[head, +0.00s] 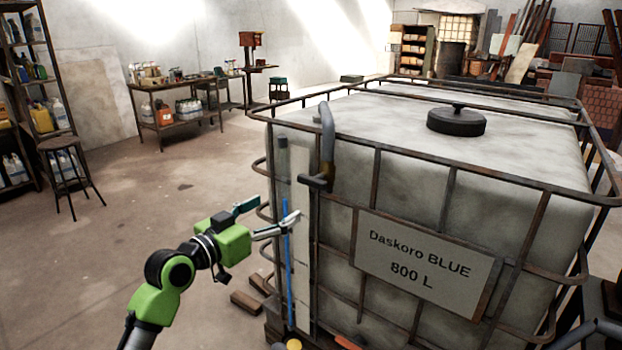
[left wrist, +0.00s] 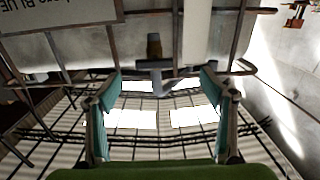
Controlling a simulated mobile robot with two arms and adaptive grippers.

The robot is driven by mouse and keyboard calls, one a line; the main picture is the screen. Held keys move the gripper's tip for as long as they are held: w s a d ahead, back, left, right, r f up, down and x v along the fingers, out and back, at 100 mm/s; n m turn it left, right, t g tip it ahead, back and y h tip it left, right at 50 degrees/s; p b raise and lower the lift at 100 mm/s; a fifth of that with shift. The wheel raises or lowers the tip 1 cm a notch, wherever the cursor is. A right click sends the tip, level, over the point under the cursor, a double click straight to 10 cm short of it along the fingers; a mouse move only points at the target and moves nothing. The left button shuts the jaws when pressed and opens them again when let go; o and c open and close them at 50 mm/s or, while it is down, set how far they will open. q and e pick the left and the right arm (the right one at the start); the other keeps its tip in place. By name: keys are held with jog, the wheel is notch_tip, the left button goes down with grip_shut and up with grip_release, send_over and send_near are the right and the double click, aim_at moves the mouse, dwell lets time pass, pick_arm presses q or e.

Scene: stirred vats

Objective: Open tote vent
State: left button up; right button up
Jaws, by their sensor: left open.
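The tote (head: 408,190) is a large whitish tank in a rusty bar cage, labelled "Daskoro BLUE 800 L". At its near left corner a grey bent pipe (head: 327,128) rises above a small brass-coloured fitting (head: 327,172) with a dark handle (head: 314,183). In the left wrist view, the fitting (left wrist: 154,45) and the grey crosspiece of the handle (left wrist: 155,65) show beyond the fingers, roughly centred between them. My left gripper (head: 277,209) is open and empty, below and left of the handle, apart from it. My right gripper is out of view.
A black round lid (head: 456,121) sits on the tote's top. A sign (head: 424,262) hangs on the cage's front bars. A blue upright tube (head: 288,262) and a pale strip stand near the gripper. The floor (head: 150,215) to the left is mostly clear, with a stool (head: 67,145) farther off.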

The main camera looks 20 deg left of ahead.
aim_at(309, 180)
pick_arm(q)
jog(key=shift+m+h, duration=0.3)
jog(key=shift+h, duration=0.1)
jog(key=w+d+r, duration=0.1)
jog(key=w, duration=0.2)
jog(key=w+d+r+p, duration=0.1)
jog(key=w+d, duration=0.1)
jog(key=w, duration=0.2)
jog(key=w+d+r+p, duration=0.1)
jog(key=w+d, duration=0.1)
jog(key=w, duration=0.1)
jog(key=shift+w, duration=0.3)
jog(key=shift+w+d, duration=0.2)
jog(key=shift+w, duration=0.45)
jog(key=shift+w+d, duration=0.1)
jog(key=shift+w, duration=0.1)
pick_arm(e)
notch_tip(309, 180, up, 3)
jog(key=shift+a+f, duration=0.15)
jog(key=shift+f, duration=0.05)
pick_arm(q)
jog(key=c, duration=1.1)
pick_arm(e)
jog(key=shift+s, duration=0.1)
